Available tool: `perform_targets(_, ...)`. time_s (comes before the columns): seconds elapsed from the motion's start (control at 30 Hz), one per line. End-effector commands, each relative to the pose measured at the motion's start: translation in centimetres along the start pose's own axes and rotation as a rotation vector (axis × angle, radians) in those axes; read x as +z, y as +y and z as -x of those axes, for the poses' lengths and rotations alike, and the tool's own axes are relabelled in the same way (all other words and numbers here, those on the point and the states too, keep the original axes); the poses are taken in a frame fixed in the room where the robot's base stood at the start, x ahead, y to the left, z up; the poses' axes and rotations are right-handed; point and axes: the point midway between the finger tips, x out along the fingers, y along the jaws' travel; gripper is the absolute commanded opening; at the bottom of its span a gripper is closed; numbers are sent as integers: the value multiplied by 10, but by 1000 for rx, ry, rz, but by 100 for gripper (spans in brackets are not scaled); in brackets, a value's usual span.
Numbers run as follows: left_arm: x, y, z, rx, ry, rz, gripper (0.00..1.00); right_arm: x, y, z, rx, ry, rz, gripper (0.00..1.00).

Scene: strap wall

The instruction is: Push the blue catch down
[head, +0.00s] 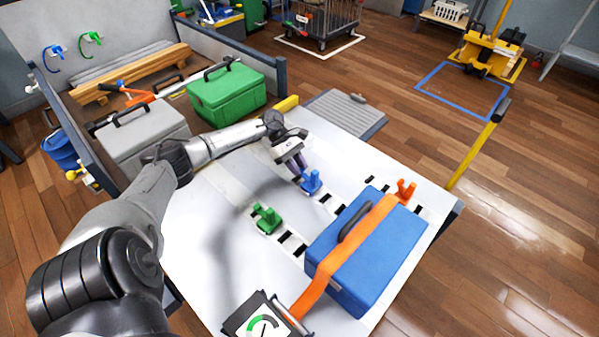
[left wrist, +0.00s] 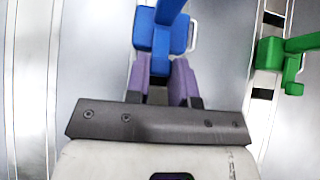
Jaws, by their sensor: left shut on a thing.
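The blue catch (head: 311,182) stands on a slotted strip on the white table, behind the blue case. My left gripper (head: 302,172) reaches it from behind and to the left, with its purple fingers shut on it. In the left wrist view the blue catch (left wrist: 161,38) is at the top centre. There the fingers of my left gripper (left wrist: 160,80) meet its lower part, and its top runs out of the frame. My right gripper is not in view.
A green catch (head: 266,220) and an orange catch (head: 405,190) stand on neighbouring strips. A blue case (head: 390,253) under an orange strap (head: 345,255) lies close by. A gauge (head: 264,322) is at the front edge. The table's left part is clear.

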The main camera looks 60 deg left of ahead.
Motion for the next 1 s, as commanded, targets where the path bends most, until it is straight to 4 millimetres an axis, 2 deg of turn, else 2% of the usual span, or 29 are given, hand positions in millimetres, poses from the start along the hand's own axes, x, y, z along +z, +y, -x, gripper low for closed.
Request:
perform_targets(0.03, -6, 0, -4, 0, -25, 2, 0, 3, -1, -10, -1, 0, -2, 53)
perform_targets(0.3, -8, 0, -4, -1, -118, 2, 0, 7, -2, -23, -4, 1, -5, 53)
perform_targets(0.87, -8, 0, -3, -2, -146, 1, 0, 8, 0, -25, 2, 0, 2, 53)
perform_targets(0.9, -8, 0, -3, -2, -146, 1, 24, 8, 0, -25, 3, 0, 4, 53)
perform_targets(1.0, -8, 0, -3, -2, -146, 1, 33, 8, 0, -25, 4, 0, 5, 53)
